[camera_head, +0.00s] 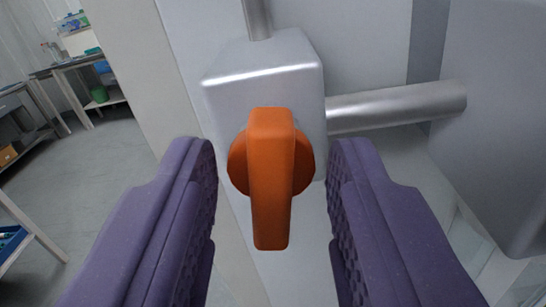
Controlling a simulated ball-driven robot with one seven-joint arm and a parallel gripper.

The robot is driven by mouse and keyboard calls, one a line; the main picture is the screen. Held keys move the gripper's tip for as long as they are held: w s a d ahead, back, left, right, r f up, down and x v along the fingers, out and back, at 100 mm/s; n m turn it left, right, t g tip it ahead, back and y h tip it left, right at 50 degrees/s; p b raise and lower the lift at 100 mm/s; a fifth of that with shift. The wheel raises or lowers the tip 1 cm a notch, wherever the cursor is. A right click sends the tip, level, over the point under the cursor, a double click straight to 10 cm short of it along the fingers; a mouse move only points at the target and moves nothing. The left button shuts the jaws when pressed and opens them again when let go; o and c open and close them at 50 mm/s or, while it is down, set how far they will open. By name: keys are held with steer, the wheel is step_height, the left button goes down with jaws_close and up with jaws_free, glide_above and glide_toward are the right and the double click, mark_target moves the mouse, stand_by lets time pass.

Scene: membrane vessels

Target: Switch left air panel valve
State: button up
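The orange valve handle (271,180) sits on the front of a silver-grey valve block (265,80) in the middle of the view. Its lever points down in the picture, with a round hub behind it. My gripper (272,165) is open, with one purple ridged finger on each side of the handle. Gaps show between both fingers and the handle, so they appear not to touch it. The fingers cover the lower sides of the view.
A metal pipe (400,106) runs right from the block to a large grey body (500,130). Another pipe (257,18) rises from its top. At the left, beyond open floor (95,165), stand tables (75,65) with items and a green bin (99,94).

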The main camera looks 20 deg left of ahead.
steer(key=c, duration=0.7)
steer(key=shift+m+b, duration=0.3)
steer(key=shift+b, duration=0.1)
steer(key=m+b, duration=0.2)
steer(key=b, duration=0.1)
steer(key=shift+d+f+m, duration=0.1)
steer(key=shift+f+m, duration=0.1)
steer(key=shift+m, duration=0.2)
steer(key=m+b, duration=0.4)
steer(key=m, duration=0.1)
steer(key=shift+f+b, duration=0.1)
steer(key=shift+b, duration=0.25)
steer(key=m+b, duration=0.2)
steer(key=m, duration=0.2)
steer(key=shift+d, duration=0.1)
steer(key=shift+m+b, duration=0.35)
steer(key=shift+m, duration=1.35)
